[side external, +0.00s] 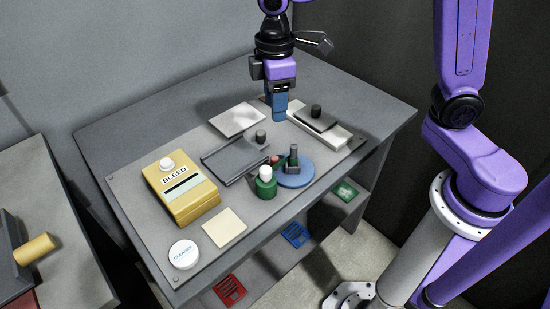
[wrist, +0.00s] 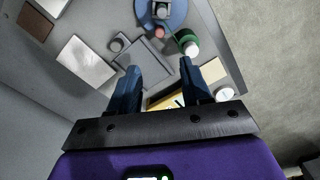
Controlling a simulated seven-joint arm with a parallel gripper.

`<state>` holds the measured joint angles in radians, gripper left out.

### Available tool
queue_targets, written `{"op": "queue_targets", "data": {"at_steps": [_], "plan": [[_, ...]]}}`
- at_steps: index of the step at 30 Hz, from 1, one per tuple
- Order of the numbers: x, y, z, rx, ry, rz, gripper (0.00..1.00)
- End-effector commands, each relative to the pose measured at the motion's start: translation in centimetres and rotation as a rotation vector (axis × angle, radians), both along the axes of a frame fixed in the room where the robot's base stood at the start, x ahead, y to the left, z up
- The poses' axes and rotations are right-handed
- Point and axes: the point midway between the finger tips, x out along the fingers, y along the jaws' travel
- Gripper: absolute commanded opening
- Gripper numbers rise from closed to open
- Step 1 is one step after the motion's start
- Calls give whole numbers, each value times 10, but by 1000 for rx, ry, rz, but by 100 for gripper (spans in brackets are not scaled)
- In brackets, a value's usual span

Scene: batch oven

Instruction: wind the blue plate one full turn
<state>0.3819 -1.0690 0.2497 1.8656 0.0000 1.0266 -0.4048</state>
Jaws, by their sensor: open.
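The blue plate (side external: 294,176) is a round disc lying on the grey board at the right-middle of the table in the side view. A dark upright block or handle (side external: 293,157) stands on it. In the wrist view the blue plate (wrist: 175,12) shows at the top edge, partly cut off. My gripper (side external: 279,112) is above the far part of the board, away from the plate. In the wrist view my gripper (wrist: 162,75) has its two blue fingers apart with nothing between them.
A green bottle (side external: 266,183) with a white cap stands close beside the plate. A yellow BLEED box (side external: 181,197), a dark grey slab with a knob (side external: 233,161), a white block with a dark top (side external: 325,130), pale squares and a round white tin (side external: 184,254) occupy the board.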

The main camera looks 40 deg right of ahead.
Motion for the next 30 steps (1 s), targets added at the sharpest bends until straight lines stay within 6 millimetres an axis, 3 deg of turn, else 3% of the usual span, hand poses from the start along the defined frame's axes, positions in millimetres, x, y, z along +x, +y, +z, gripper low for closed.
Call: {"op": "queue_targets", "data": {"at_steps": [7,24,30], "plan": [[1,0,-24,-3,4,1,48],[0,-1,-129,-4,4,0,48],[0,0,-157,-1,2,0,48]]}}
